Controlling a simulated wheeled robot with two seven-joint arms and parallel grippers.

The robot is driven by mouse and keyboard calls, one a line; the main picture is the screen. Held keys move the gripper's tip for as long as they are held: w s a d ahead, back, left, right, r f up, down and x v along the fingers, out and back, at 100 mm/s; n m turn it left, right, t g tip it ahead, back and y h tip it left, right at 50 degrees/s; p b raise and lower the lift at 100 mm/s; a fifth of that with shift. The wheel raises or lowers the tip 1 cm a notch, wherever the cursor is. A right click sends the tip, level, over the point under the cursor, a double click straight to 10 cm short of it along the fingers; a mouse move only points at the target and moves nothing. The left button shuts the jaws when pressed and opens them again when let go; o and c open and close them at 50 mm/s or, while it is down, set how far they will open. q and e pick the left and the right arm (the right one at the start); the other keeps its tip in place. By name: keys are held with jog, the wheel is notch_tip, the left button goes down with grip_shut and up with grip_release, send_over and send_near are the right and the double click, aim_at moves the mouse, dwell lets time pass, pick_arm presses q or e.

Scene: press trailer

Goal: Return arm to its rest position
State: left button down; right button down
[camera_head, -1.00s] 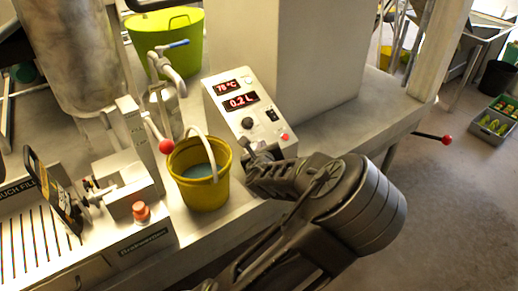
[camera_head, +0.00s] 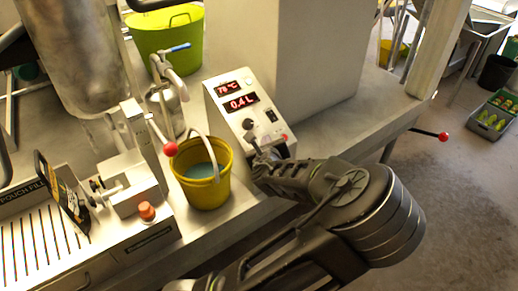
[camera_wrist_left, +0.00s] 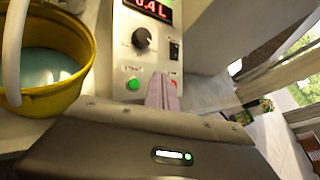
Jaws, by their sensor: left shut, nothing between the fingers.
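My left gripper (camera_head: 256,152) is shut and empty, at the lower front of the control box (camera_head: 232,92). In the left wrist view its closed fingertips (camera_wrist_left: 162,90) are in front of the box's face, between a green button (camera_wrist_left: 132,84) and a red button at the right. I cannot tell whether they touch the panel. The box's red displays read 78 °C and 0.4 L. My dark left arm reaches in from the bottom of the head view. My right gripper is not in view.
A yellow bucket (camera_head: 203,192) with bluish liquid stands just left of the gripper. A tap (camera_head: 168,65) with a blue handle, a red-knobbed lever (camera_head: 170,148) and a pouch filler (camera_head: 135,195) are further left. A green tub (camera_head: 165,38) stands behind.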

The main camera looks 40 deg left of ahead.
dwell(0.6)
pick_arm(q)
jog(key=s+d+f+n+g+h, duration=0.25)
jog(key=s+d+f+n, duration=0.45)
jog(key=f, duration=0.7)
jog(key=s+d+f+n+g+h, duration=0.2)
jog(key=s+f+n+g, duration=0.25)
jog(key=s+f, duration=0.7)
jog(key=s+d+f+n+g+h, duration=0.25)
jog(key=s+d+f+n, duration=0.3)
jog(key=d, duration=0.45)
jog(key=s+d+n+h, duration=0.2)
jog(key=d+n, duration=0.2)
jog(key=d, duration=0.3)
jog(key=s+d+r+n+h, duration=0.1)
jog(key=s+d+n+h, duration=0.1)
jog(key=d, duration=0.6)
jog(key=n+h, duration=0.1)
jog(key=n, duration=0.1)
jog(key=shift+d+n, duration=0.15)
jog(key=shift+n, duration=0.25)
jog(key=shift+s+r+g, duration=0.1)
jog(key=shift+g, duration=0.25)
